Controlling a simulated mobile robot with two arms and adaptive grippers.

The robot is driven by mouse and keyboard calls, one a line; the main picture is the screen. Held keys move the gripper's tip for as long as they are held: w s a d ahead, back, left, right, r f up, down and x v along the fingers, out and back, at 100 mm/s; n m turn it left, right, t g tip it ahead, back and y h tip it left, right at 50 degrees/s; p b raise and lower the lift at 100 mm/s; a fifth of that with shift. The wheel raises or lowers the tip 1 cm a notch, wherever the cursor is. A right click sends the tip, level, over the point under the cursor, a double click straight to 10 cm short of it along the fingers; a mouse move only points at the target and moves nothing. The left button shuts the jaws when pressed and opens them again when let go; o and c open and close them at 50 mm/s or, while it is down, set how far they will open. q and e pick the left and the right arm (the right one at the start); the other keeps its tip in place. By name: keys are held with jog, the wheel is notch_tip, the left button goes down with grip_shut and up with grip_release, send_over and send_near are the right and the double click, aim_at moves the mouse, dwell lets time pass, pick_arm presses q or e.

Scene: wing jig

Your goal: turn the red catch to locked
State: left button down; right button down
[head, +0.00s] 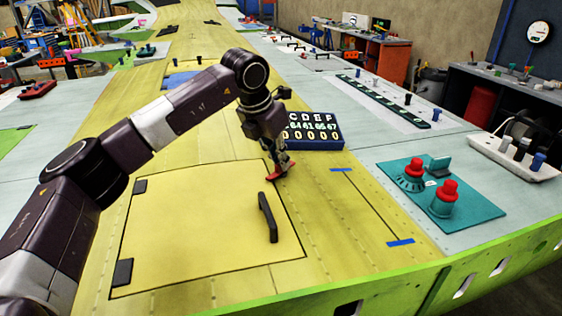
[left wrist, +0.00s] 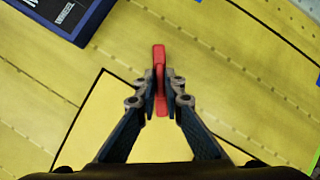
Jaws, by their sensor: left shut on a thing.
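The red catch (head: 284,168) sits at the upper right edge of the yellow hatch panel (head: 190,225). It also shows in the left wrist view (left wrist: 159,56), standing between the fingers. My left gripper (head: 279,172) is shut on the red catch, one finger on each side. In the left wrist view its fingertips (left wrist: 161,92) press against the catch, and part of the catch is hidden between them. Any marking for locked is not visible. My right gripper is not in view.
A black handle (head: 267,218) stands on the hatch panel. A dark blue block with letters and digits (head: 312,130) lies just beyond the catch. A teal plate (head: 440,195) with red-topped knobs is at the right.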

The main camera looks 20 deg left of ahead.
pick_arm(q)
jog(key=m, duration=0.1)
jog(key=m+h+p, duration=0.1)
jog(key=m, duration=0.1)
jog(key=shift+w+a+r+m+g+p, duration=0.1)
jog(key=shift+a+r+m+g+p, duration=0.1)
jog(key=shift+m+g+p, duration=0.1)
jog(key=shift+w+m+g+h+p, duration=0.1)
jog(key=shift+m+g+h+p, duration=0.35)
jog(key=shift+m+p, duration=0.75)
jog(key=shift+m, duration=0.5)
jog(key=c, duration=2)
grip_release()
jog(key=shift+f, duration=0.1)
jog(key=shift+c, duration=0.2)
jog(key=v, duration=1.2)
jog(key=shift+a+f, duration=0.1)
